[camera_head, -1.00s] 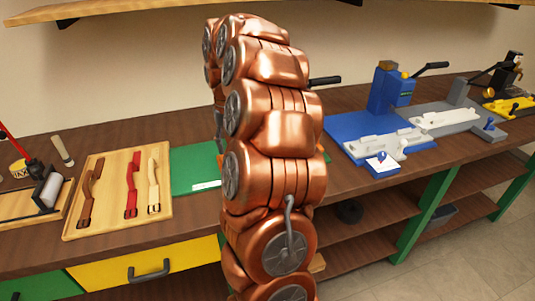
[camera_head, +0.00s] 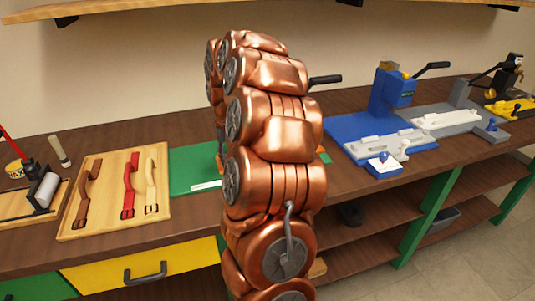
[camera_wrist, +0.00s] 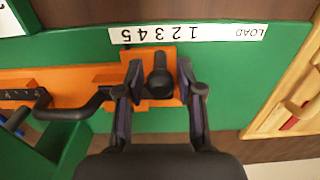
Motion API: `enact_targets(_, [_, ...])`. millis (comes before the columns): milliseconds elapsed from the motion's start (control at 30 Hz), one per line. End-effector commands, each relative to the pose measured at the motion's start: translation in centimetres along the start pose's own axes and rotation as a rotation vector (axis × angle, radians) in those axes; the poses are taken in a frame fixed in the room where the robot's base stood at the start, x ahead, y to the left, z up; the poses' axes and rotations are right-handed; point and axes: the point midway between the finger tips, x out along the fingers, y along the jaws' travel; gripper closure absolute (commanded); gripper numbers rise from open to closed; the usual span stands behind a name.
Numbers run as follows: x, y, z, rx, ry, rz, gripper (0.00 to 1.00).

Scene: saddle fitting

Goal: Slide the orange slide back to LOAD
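In the wrist view the orange slide (camera_wrist: 65,88) lies on the green base (camera_wrist: 225,90). A black upright knob (camera_wrist: 160,80) stands near its right end. My gripper (camera_wrist: 160,78) has one finger on each side of the knob, with a small gap visible on both sides, so it looks open around it. A white scale strip (camera_wrist: 215,33) shows upside down, with LOAD at the right and numbers running left. The knob is around the middle numbers, left of LOAD. In the head view my arm hides the gripper and most of the slide; the green base (camera_head: 190,185) shows left of it.
A black bent handle (camera_wrist: 75,108) is left of the knob. A wooden tray (camera_head: 105,222) with straps lies left of the base and shows at the wrist view's right edge. A blue fixture (camera_head: 350,125) stands to the right on the bench.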

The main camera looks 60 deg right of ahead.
Motion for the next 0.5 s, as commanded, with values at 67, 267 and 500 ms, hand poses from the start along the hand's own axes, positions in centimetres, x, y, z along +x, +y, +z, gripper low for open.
enact_targets(67, [0.01,0.0,0.0,0.0,0.0,0.0,0.75])
enact_targets(267, [0.0,0.0,-0.01,0.0,0.0,0.0,0.94])
enact_targets(500, [0.04,-0.6,-0.02,-0.001,0.0,0.0,0.94])
